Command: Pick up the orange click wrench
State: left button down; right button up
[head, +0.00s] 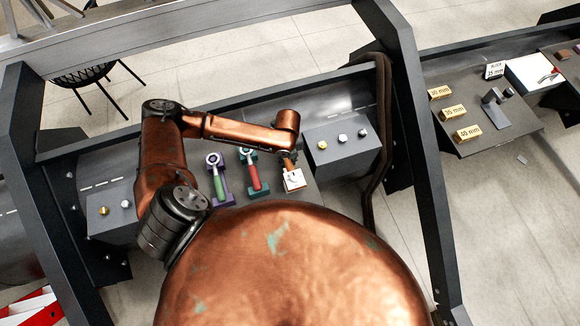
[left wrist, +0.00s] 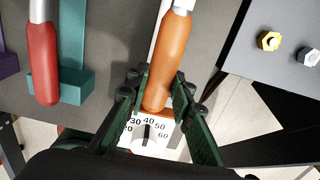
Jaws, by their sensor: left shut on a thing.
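The orange click wrench (left wrist: 171,50) lies between the fingers of my left gripper (left wrist: 160,84) in the left wrist view. The gripper is shut on its orange handle; the far end runs out of the top of that view. A white dial plate (left wrist: 146,140) with numbers and a dark pointer shows beyond the handle's near end. In the head view my left gripper (head: 289,158) is over the right end of the wrench row, just above the dial plate (head: 293,180), and hides most of the orange wrench. My right gripper is not seen.
A red-handled wrench (head: 252,174) and a green-handled wrench (head: 217,180) rest in holders to the left. A grey box with several bolt heads (head: 342,146) stands to the right. Dark frame posts (head: 418,140) flank the bench. Labelled yellow blocks (head: 453,112) sit on the far-right table.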

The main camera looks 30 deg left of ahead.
aim_at(289, 161)
pick_arm(q)
jog(key=shift+r, duration=0.6)
notch_tip(289, 161, up, 2)
jog(key=shift+w+r, duration=0.1)
jog(key=shift+r, duration=0.05)
jog(key=s+d+r, duration=0.1)
jog(key=s+r, duration=0.1)
jog(key=r, duration=0.1)
jog(key=s+d+r+p, duration=0.1)
jog(key=s+r, duration=0.1)
jog(key=shift+d+r, duration=0.2)
jog(key=shift+d, duration=0.15)
jog(key=s+d+r+p, duration=0.2)
jog(key=s+d+r, duration=0.2)
jog(key=s, duration=0.4)
jog(key=shift+d+r+p, duration=0.15)
jog(key=shift+d+p, duration=0.25)
jog(key=shift+d, duration=0.2)
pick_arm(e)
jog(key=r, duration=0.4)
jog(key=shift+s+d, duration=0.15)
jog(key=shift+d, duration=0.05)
